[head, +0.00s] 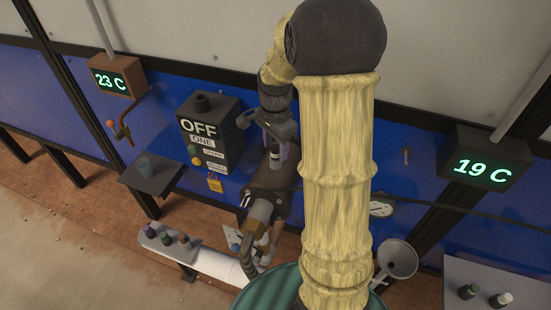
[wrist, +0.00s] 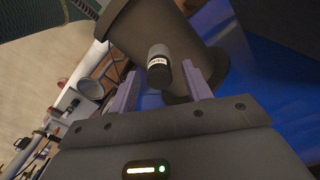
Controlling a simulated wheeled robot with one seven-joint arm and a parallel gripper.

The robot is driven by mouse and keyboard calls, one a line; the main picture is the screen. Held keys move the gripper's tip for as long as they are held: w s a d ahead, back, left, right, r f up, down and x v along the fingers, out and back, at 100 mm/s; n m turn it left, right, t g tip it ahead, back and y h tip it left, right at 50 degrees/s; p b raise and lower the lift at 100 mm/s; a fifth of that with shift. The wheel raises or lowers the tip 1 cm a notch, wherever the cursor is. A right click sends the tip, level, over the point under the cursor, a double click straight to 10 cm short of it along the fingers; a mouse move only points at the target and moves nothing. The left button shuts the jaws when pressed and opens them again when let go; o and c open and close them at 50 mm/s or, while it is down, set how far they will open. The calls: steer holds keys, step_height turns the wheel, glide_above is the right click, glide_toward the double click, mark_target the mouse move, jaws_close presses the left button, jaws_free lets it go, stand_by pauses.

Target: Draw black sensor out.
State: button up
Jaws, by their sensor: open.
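The black sensor (wrist: 159,73) is a short dark cylinder with a white label band, standing in a dark pipe body (wrist: 150,28). In the wrist view it lies between the two purple-grey fingers of my gripper (wrist: 160,78), with a visible gap on each side. In the head view my gripper (head: 276,146) is above the same pipe body (head: 268,188), and the sensor (head: 275,160) shows small below it, partly hidden. The fingers are open and hold nothing. I cannot tell the exact depth between fingertips and sensor.
A small shelf (head: 154,246) at left carries several coloured plugs. My arm hides the middle.

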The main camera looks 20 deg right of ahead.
mark_target(276, 147)
steer(key=shift+f, duration=0.6)
steer(key=shift+c, duration=0.4)
steer(key=c, duration=0.9)
steer(key=shift+r, duration=0.15)
steer(key=shift+r+p, duration=1.75)
steer(key=shift+r, duration=0.35)
steer(key=shift+r+p, duration=2.05)
steer(key=shift+r, duration=0.4)
steer(key=shift+s+a+r, duration=0.2)
steer(key=shift+s+r, duration=0.1)
steer(key=shift+s, duration=0.7)
steer(key=shift+s+a+r, duration=0.2)
steer(key=shift+s+r, duration=0.15)
steer(key=shift+s, duration=0.65)
steer(key=shift+s+a+r, duration=0.2)
steer(key=shift+s+r, duration=0.1)
steer(key=shift+s, duration=0.7)
